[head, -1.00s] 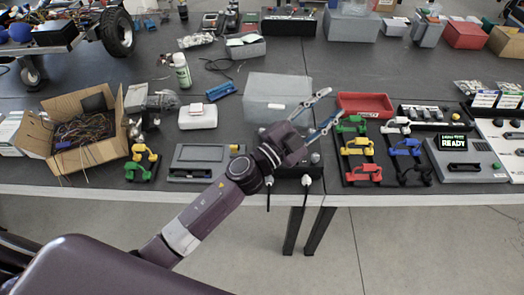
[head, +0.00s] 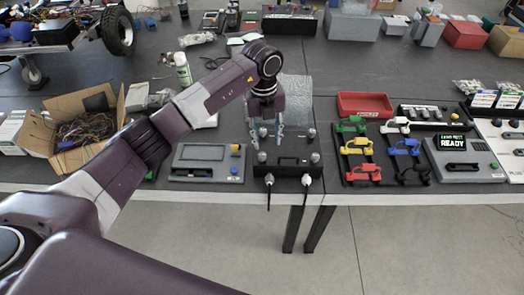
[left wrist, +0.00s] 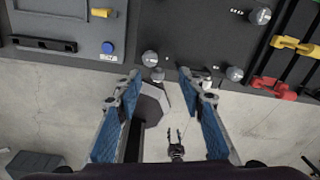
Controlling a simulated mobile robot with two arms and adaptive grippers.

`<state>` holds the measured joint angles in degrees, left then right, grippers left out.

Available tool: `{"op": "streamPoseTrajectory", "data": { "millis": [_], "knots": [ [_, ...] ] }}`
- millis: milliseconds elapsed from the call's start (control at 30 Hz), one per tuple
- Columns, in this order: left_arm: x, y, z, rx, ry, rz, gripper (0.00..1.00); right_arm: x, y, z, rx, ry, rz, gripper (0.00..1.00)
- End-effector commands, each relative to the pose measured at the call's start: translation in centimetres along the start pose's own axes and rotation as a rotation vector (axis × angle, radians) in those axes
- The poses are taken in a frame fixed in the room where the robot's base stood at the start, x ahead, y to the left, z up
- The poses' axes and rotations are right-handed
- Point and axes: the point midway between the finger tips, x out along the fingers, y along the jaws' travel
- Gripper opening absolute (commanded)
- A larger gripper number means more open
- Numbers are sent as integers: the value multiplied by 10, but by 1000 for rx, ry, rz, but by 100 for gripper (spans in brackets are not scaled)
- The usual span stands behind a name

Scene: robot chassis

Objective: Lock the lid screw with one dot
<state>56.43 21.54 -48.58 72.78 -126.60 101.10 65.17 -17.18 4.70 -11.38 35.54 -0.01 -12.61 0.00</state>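A dark box (head: 292,170) with a black lid handle stands at the table's front edge in the head view. Round metallic screw knobs sit near its corners, among them a front-left knob (head: 262,157), a front-right knob (head: 315,157) and a back-right knob (head: 311,133). My left gripper (head: 265,143) points down over the box's left side, open and empty. In the left wrist view its open fingers (left wrist: 160,75) straddle the area by one knob (left wrist: 150,58); another knob (left wrist: 235,73) lies right. Small pale marks near the knobs are too small to count. My right gripper is not seen.
Two plugs with hanging cables (head: 269,181) are at the box's front. A grey panel (head: 207,163) stands left, coloured clamps (head: 358,146) right, and a red bin (head: 364,104) behind them.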

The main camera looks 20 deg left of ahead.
Motion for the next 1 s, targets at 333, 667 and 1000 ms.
{"op": "streamPoseTrajectory", "data": {
  "millis": [333, 667, 1000],
  "knots": [
    [26, 15, 7, -25, -15, 55, 36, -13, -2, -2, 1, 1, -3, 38],
    [68, 16, 9, -23, -17, 51, 36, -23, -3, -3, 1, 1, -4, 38],
    [73, 16, 9, -22, -19, 49, 34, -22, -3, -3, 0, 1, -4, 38]
  ]
}}
